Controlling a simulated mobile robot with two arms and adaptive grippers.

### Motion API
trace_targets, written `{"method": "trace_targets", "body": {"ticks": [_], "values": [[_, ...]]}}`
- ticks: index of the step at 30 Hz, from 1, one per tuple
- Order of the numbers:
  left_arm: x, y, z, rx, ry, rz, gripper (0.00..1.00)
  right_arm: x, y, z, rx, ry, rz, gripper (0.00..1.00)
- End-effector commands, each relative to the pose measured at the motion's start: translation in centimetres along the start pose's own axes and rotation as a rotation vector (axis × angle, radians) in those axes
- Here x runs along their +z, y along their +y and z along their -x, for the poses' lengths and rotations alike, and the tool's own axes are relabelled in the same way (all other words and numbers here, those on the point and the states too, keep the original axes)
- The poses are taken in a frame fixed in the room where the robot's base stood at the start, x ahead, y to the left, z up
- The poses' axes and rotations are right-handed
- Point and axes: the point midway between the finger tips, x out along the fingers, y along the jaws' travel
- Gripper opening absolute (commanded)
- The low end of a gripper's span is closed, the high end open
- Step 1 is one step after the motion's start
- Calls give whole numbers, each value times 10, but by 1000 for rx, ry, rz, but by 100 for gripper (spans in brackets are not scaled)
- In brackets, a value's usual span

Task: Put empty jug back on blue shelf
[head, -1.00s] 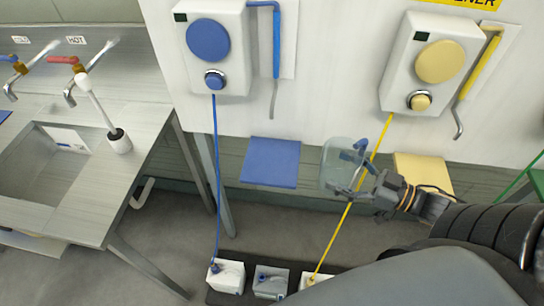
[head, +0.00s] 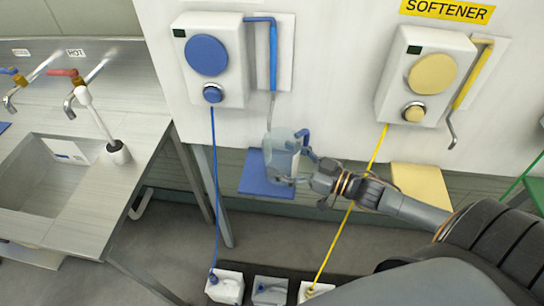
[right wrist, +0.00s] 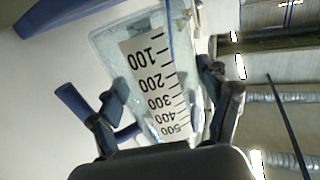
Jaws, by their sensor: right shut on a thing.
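The clear jug (head: 281,158) with a blue handle is in front of the wall, over the blue shelf (head: 262,186) in the head view. My right gripper (head: 300,178) is shut on the jug, near its handle side. I cannot tell whether the jug's base touches the shelf. In the right wrist view the jug (right wrist: 150,75) shows a printed scale and no visible liquid, and the gripper (right wrist: 165,110) has a finger on each side of it. My left gripper is not in view.
A blue dispenser (head: 208,58) with a blue pipe (head: 273,58) hangs above the blue shelf. A yellow dispenser (head: 430,75) and a yellow shelf (head: 420,187) are to the right. A sink counter (head: 75,190) stands left. White containers (head: 226,288) sit on the floor below.

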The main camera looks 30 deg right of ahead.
Motion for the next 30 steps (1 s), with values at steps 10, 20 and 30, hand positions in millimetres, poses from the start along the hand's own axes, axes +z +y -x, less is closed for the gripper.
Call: {"method": "trace_targets", "body": {"ticks": [10, 20, 30], "values": [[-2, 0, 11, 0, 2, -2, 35, 6, 0, -36, 2, 0, -2, 33], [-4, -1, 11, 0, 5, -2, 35, 14, 0, -35, -1, 1, 1, 33], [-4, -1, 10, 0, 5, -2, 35, 17, 0, -35, -1, 0, 0, 100]]}}
